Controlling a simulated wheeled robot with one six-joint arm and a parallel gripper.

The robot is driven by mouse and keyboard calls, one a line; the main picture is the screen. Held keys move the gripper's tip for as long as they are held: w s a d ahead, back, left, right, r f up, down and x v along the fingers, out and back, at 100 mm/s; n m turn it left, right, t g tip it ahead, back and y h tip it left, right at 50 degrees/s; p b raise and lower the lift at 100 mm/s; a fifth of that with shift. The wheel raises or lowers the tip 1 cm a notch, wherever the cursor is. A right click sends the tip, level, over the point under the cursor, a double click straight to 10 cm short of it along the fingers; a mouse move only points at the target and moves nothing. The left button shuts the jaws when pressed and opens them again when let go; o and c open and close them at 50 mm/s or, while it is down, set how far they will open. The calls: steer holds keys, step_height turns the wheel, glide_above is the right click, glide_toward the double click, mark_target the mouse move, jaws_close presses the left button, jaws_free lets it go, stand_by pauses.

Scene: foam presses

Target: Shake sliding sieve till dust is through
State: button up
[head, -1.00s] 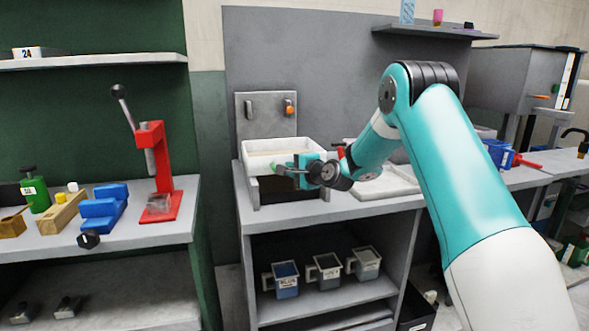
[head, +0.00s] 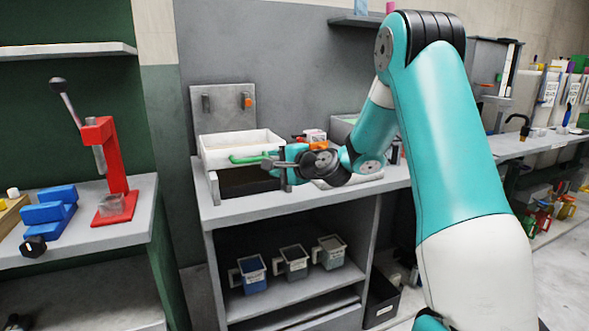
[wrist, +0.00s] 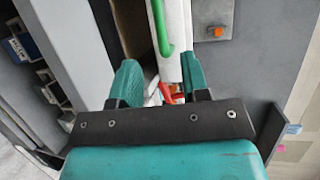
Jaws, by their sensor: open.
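The sliding sieve (head: 215,158) is a white open box on the grey bench, with a green handle (head: 248,159) on its front. A pale layer seems to lie inside, but I cannot tell whether it is dust. A dark opening (head: 238,184) shows below the box. My gripper (head: 276,168) is open at the right end of the handle in the head view. In the wrist view, the handle (wrist: 160,28) and the white sieve wall (wrist: 176,40) lie just beyond the spread teal fingers of my gripper (wrist: 160,78). The fingers look clear of the handle.
A grey back panel (head: 224,105) with a small orange fitting stands behind the sieve. Several labelled jugs (head: 293,262) are on the shelf below. A red press (head: 106,160) and a blue block (head: 48,212) stand on the left bench, across a gap.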

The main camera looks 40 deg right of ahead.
steer(key=a+v, duration=0.1)
steer(key=v, duration=0.6)
steer(key=shift+d+b, duration=0.45)
